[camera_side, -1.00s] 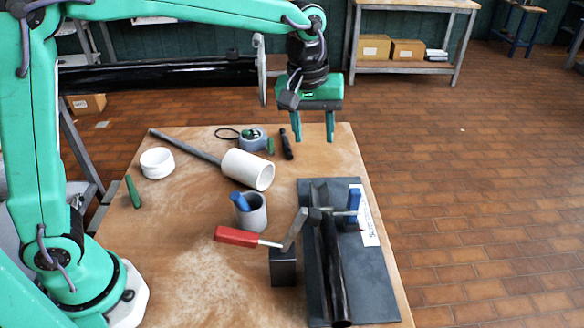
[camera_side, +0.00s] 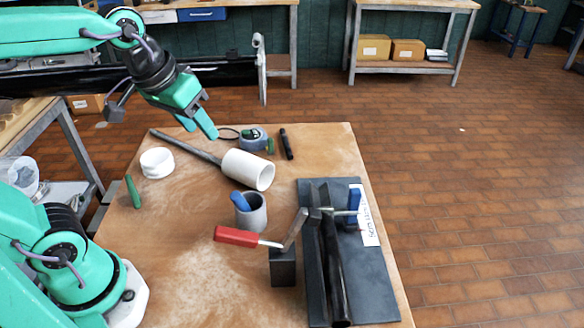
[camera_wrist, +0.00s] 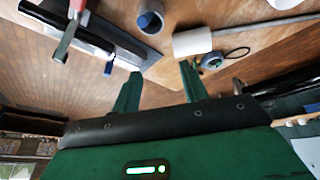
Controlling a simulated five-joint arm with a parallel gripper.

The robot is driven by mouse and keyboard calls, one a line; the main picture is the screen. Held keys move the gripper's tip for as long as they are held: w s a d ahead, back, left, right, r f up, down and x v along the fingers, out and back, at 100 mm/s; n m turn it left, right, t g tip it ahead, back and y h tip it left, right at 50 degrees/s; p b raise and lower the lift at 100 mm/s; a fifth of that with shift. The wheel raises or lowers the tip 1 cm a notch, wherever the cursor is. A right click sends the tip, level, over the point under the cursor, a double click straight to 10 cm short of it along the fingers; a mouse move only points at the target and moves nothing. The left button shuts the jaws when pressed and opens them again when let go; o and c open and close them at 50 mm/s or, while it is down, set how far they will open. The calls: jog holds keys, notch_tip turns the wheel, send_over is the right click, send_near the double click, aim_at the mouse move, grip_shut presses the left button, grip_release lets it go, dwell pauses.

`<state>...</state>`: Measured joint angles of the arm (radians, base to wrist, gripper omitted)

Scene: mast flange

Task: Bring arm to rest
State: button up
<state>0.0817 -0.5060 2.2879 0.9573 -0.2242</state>
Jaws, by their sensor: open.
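My gripper (camera_side: 199,131) is above the far left part of the wooden table (camera_side: 200,270) in the side view, tilted down to the right. Its two green fingers are apart with nothing between them. They also show in the wrist view (camera_wrist: 160,82), pointing towards the table. Beyond them there lie a white cylinder (camera_wrist: 192,42) and a grey cup (camera_wrist: 150,20). My arm is drawn back over the left side of the side view.
A clamp with a red handle (camera_side: 236,236) stands by a dark plate (camera_side: 372,278) holding a black tube (camera_side: 334,270). A white cylinder (camera_side: 248,170), white ring (camera_side: 157,163), grey cup (camera_side: 252,214) and tape measure (camera_side: 253,138) are on the table. A long black mast (camera_side: 225,78) runs behind.

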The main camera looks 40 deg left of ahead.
jog(key=s+a+f+m+t, duration=0.1)
jog(key=s+a+f, duration=0.1)
jog(key=s, duration=0.3)
jog(key=shift+s+a+f+m, duration=0.15)
jog(key=shift+f+m, duration=0.1)
jog(key=shift+m, duration=0.05)
